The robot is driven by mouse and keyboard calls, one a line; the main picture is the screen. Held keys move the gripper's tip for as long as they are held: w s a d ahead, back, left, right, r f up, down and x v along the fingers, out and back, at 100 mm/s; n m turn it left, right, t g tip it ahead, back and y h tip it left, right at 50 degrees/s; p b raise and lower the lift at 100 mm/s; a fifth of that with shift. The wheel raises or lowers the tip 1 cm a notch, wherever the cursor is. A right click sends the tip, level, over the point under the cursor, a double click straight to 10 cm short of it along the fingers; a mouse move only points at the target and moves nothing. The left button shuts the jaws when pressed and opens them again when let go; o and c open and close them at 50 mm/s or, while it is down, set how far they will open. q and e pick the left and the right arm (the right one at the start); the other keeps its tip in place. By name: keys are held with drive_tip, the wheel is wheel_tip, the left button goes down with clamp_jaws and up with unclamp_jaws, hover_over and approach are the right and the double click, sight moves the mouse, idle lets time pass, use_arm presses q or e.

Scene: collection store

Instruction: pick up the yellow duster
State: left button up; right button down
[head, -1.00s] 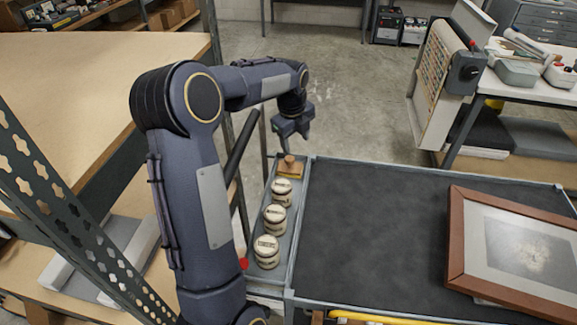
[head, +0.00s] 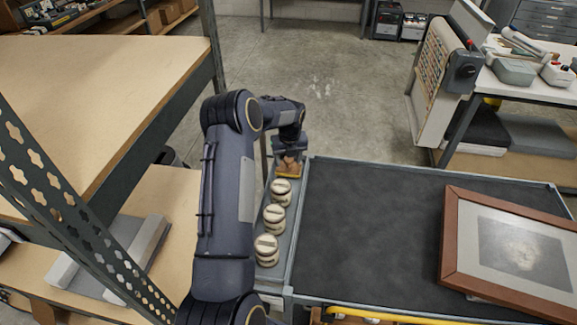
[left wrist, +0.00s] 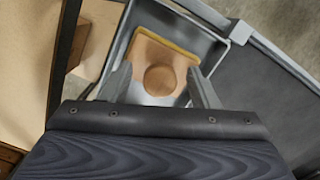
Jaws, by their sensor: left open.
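The duster (head: 288,171) looks like a tan block with a yellow edge and a round wooden knob on top. It lies at the far end of the narrow grey side tray (head: 279,259). The left wrist view shows the block (left wrist: 178,58) and its knob (left wrist: 160,79) from above. My left gripper (head: 289,157) is open over the duster. In the left wrist view, the fingers of this gripper (left wrist: 161,86) stand on either side of the knob, with gaps between. I cannot tell whether the fingertips touch the block. My right gripper is not in view.
Three round labelled tins (head: 274,218) stand in a row in the tray, nearer than the duster. To the right, the dark cart top (head: 370,220) is mostly clear, with a framed picture (head: 515,252) at its right end. A shelf rack (head: 100,90) stands left.

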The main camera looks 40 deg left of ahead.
use_arm(q)
drive_tip(key=shift+f, duration=0.1)
drive_tip(key=shift+c, duration=0.3)
drive_tip(key=c, duration=1)
drive_tip(key=shift+r+b, duration=0.55)
drive_tip(key=shift+r, duration=0.15)
drive_tip(key=s+d+r+b, duration=0.1)
drive_tip(key=d+r, duration=0.3)
drive_tip(key=s+d+r+b, duration=0.2)
drive_tip(key=d+r, duration=0.1)
drive_tip(key=d, duration=0.1)
drive_tip(key=s+d+r+b, duration=0.1)
drive_tip(key=s+d+r, duration=0.1)
drive_tip(key=d+r, duration=0.2)
drive_tip(key=shift+s+d+r, duration=0.2)
drive_tip(key=shift+d+r, duration=0.15)
drive_tip(key=shift+d, duration=0.15)
